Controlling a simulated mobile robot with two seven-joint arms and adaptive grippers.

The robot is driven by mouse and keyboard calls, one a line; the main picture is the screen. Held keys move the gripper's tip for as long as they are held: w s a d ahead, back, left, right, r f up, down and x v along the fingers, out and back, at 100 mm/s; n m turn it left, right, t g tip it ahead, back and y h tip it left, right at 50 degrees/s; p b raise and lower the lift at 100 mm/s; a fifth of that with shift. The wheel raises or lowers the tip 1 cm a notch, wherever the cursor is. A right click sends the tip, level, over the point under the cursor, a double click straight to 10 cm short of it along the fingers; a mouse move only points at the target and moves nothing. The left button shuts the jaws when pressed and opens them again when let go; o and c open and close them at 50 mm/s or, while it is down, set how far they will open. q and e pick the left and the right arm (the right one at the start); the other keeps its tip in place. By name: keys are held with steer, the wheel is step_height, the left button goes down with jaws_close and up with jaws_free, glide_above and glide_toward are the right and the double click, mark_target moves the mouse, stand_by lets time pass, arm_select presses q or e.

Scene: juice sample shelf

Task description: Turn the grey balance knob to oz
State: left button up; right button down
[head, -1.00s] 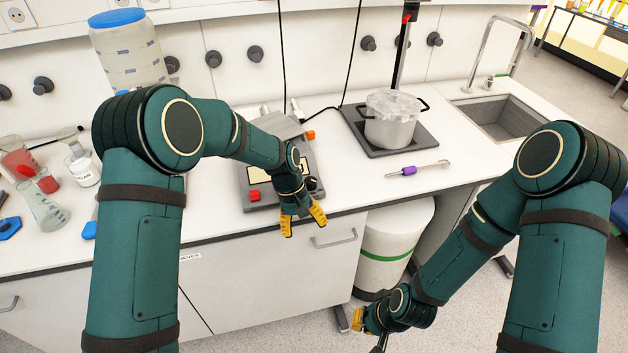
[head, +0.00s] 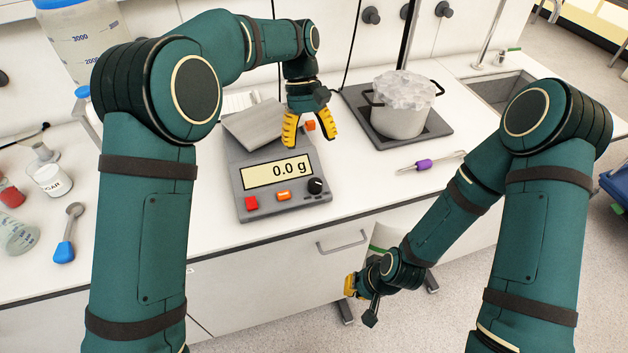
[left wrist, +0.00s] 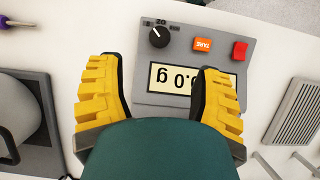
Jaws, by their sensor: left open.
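The balance (head: 240,192) stands on the bench, its display (head: 277,173) reading 0.0 g. Its dark round knob (head: 315,186) is at the front right corner; it also shows in the left wrist view (left wrist: 159,37). There the knob's white pointer is aimed up and left, beside the upside-down oz mark. My left gripper (head: 310,138) is open and empty, above the balance's right rear side, behind the knob and apart from it. In the left wrist view its fingers (left wrist: 160,72) straddle the display, with the knob beyond the tips. My right gripper (head: 352,285) hangs low before the bench; its jaws are unclear.
A red button (head: 251,203) and an orange button (head: 283,195) sit left of the knob. A pot of ice (head: 400,118) stands on a dark plate right of the balance. A purple-handled tool (head: 424,165) lies in front of it. The bench just right of the balance is clear.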

mark_target(315, 182)
arm_select(q)
steer(key=b+x, duration=0.2)
steer(key=x, duration=0.9)
steer(key=shift+f, duration=0.15)
jaws_close()
